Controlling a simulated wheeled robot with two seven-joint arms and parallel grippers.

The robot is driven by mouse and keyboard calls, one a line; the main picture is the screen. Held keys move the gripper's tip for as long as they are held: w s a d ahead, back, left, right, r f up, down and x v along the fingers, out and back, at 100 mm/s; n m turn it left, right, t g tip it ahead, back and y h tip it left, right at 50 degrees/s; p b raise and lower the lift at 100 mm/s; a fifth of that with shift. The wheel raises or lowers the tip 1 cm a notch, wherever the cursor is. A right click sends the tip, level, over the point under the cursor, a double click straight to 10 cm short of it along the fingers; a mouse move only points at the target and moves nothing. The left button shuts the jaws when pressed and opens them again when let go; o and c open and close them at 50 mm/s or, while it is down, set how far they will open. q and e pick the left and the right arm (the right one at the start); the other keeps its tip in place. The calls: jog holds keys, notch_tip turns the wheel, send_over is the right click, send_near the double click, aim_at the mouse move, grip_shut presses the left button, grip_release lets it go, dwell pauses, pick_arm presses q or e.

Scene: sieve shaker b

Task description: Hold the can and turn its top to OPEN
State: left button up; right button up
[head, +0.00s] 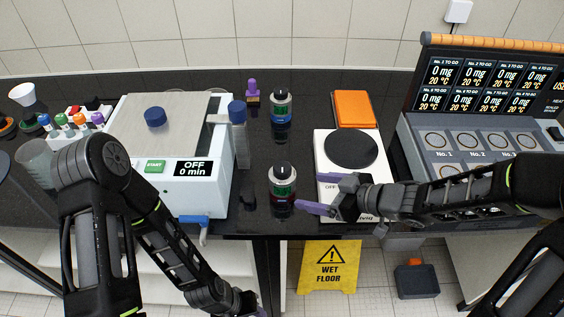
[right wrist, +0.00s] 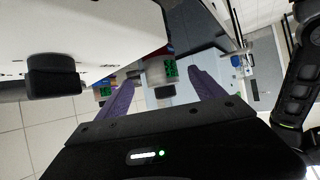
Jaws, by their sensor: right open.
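Two small dark-topped cans with green-lettered labels stand upright on the black bench. The nearer can (head: 282,180) has a red lower band and stands by the front edge. The farther can (head: 281,106) has a blue lower band. Their lettering is too small to read. My right gripper (head: 308,190) is open and empty, just right of the nearer can, its purple fingers pointing at it. In the right wrist view, a green label (right wrist: 170,71) shows between the open fingers (right wrist: 160,88). My left gripper (head: 256,309) is low at the bottom edge, mostly cut off.
A white shaker box (head: 180,190) reading OFF stands left of the cans. A white hotplate (head: 330,150) with a dark round plate is at right, under my right gripper. An orange block (head: 354,109) lies behind it. A large heater console (head: 440,130) stands far right.

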aim_at(293, 189)
jog(key=shift+w+f, duration=0.2)
jog(key=shift+w+a+f+b, duration=0.2)
jog(key=shift+a+f+b, duration=0.2)
jog(key=shift+b, duration=0.4)
jog(key=b+x, duration=0.5)
jog(key=x, duration=0.1)
jog(key=shift+w+a+f, duration=0.1)
jog(key=shift+w+a, duration=0.1)
jog(key=shift+a, duration=0.15)
jog(key=shift+x, duration=0.9)
jog(key=shift+w, duration=0.1)
